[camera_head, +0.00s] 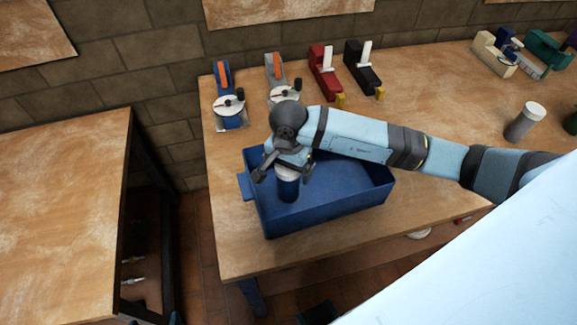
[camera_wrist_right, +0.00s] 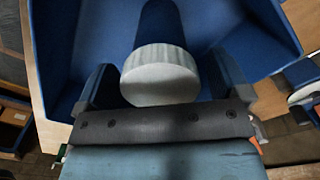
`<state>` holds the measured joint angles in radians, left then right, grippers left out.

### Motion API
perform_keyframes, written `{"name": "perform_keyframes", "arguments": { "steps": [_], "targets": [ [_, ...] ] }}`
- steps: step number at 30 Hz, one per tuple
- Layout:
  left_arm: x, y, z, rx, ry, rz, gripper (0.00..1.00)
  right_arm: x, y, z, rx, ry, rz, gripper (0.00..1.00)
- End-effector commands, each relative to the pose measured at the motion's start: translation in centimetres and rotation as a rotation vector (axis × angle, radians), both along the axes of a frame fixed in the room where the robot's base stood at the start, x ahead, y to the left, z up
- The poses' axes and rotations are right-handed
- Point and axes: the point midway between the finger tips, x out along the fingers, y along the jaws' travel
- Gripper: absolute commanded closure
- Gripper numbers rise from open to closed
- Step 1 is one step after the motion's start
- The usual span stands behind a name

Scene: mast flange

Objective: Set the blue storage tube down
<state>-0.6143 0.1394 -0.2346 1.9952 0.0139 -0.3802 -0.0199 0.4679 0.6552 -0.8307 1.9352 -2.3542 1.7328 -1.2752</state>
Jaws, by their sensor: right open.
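The blue storage tube (camera_head: 288,188) with a pale ribbed cap stands inside the blue bin (camera_head: 330,212) on the wooden table, in the bin's left half. In the right wrist view the tube's cap (camera_wrist_right: 160,75) sits between the two fingers, and its blue body (camera_wrist_right: 158,25) reaches away into the bin. My right gripper (camera_head: 284,171) is open around the cap end of the tube, with a gap beside the fingers in the wrist view (camera_wrist_right: 160,88). Whether the tube's base touches the bin floor is partly hidden. My left gripper is not in view.
Several clamp-like tools, including a blue one (camera_head: 228,98) and a red one (camera_head: 325,72), stand along the table's back. A grey capped tube (camera_head: 525,121) stands at right. A second wooden table (camera_head: 60,200) is at left, across a gap. The bin's right half is clear.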

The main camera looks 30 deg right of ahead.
Motion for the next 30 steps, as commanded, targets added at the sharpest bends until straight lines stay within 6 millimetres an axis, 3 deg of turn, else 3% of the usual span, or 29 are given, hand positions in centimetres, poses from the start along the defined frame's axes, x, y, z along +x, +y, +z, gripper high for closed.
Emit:
{"name": "perform_keyframes", "arguments": {
  "steps": [5,18,24,30],
  "targets": [
    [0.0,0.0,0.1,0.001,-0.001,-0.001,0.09,0.1,0.0,1.5,0.001,-0.004,0.001,0.06],
    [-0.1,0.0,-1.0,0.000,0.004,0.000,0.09,0.1,0.0,10.4,0.001,-0.004,0.001,0.06],
    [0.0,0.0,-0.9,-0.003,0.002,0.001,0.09,0.0,0.0,12.1,0.000,-0.001,-0.001,0.06],
    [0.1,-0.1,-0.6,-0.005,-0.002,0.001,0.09,0.0,0.0,12.3,0.000,0.001,0.000,0.06]
  ]
}}
